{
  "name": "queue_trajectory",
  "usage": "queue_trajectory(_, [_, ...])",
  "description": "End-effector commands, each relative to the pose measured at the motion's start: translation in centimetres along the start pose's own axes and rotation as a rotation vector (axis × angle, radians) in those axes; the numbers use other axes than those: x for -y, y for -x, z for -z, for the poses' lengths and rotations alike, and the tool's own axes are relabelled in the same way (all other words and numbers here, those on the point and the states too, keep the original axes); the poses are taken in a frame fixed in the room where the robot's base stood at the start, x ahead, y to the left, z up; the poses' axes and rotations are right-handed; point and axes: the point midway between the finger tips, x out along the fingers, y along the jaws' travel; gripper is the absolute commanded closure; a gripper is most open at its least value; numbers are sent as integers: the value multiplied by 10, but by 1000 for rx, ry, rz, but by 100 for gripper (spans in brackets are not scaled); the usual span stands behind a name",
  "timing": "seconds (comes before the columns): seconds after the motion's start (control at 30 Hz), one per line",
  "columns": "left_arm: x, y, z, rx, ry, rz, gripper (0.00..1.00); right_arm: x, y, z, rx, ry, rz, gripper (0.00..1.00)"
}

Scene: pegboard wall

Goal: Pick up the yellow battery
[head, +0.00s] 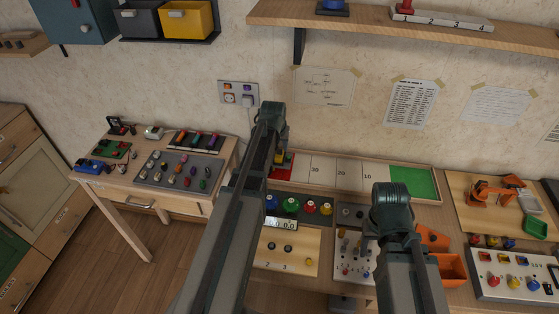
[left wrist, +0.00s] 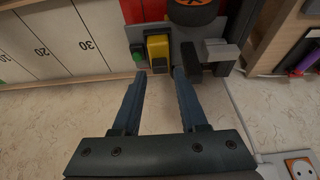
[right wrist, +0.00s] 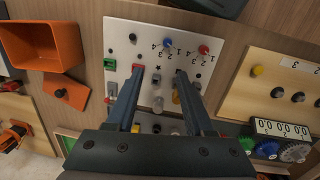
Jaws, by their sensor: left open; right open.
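A yellow block (left wrist: 158,47) with a dark front stands upright against a grey mount in the left wrist view, beside a green button (left wrist: 137,52). A bit of it shows in the head view (head: 279,158); I cannot tell whether it is the battery. My left gripper (head: 272,112) is open and empty. In the left wrist view its fingertips (left wrist: 158,72) point at the block, one to each side of its lower end, apparently apart from it. My right gripper (head: 391,196) is open over a white peg board (right wrist: 118,40); its fingertips (right wrist: 159,75) hold nothing visible.
A black and orange wheel (left wrist: 193,10) and a grey block (left wrist: 220,50) sit close to the yellow block. Orange bins (head: 447,267) stand right of the peg board. A side table at left holds a grey tray (head: 148,178) of small parts. A shelf (head: 350,22) overhangs the bench.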

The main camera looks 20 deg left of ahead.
Motion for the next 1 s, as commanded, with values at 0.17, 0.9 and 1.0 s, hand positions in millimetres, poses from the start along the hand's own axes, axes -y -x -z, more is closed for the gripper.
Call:
queue_trajectory(0.17, [0, -26, -2, 0, 0, 0, 57, 2, -25, 2, 0, 0, 0, 47])
queue_trajectory(0.9, [0, -26, -1, 0, 0, 0, 100, 2, -24, 1, 0, 0, 0, 47])
queue_trajectory(1.0, [0, -26, -1, 0, 0, 0, 100, 2, -24, 1, 0, 0, 0, 47])
